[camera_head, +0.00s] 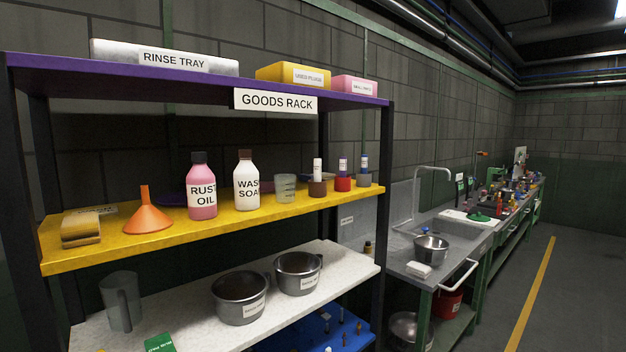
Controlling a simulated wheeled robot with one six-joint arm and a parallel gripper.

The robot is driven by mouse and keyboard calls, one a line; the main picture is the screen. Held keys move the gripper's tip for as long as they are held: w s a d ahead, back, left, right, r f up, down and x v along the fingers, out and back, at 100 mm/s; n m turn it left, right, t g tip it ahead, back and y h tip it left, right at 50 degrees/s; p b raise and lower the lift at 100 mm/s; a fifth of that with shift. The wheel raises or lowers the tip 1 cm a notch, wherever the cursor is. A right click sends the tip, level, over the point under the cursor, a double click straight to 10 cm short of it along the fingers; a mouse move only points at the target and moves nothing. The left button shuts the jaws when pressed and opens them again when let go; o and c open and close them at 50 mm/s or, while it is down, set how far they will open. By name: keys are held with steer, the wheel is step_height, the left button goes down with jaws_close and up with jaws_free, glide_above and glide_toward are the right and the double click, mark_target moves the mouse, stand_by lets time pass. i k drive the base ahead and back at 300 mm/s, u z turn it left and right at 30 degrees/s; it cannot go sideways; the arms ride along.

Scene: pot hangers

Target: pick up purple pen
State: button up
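No purple pen can be made out for certain. At the right end of the yellow shelf (275,217), several small upright items with white labels stand in or on small holders. One has a dark purple-blue top (343,157) above a red holder (343,184). Another with a similar dark top (364,160) stands farther right above a brown holder (364,180). A white upright item (317,168) stands above a dark brown holder (317,188). They are too small to tell whether any is a pen. My gripper is not in view.
The yellow shelf also holds a funnel (148,217), a rust oil bottle (202,195), a wash soap bottle (245,185) and a clear cup (285,188). Metal pots (240,300) stand below. A black rack post (384,220) borders the right. Floor (575,300) at right is clear.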

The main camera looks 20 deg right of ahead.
mark_target(342, 159)
steer(key=u, duration=0.3)
steer(key=k, duration=0.6)
steer(key=z, duration=0.75)
steer(key=i, duration=1.45)
steer(key=u, duration=0.4)
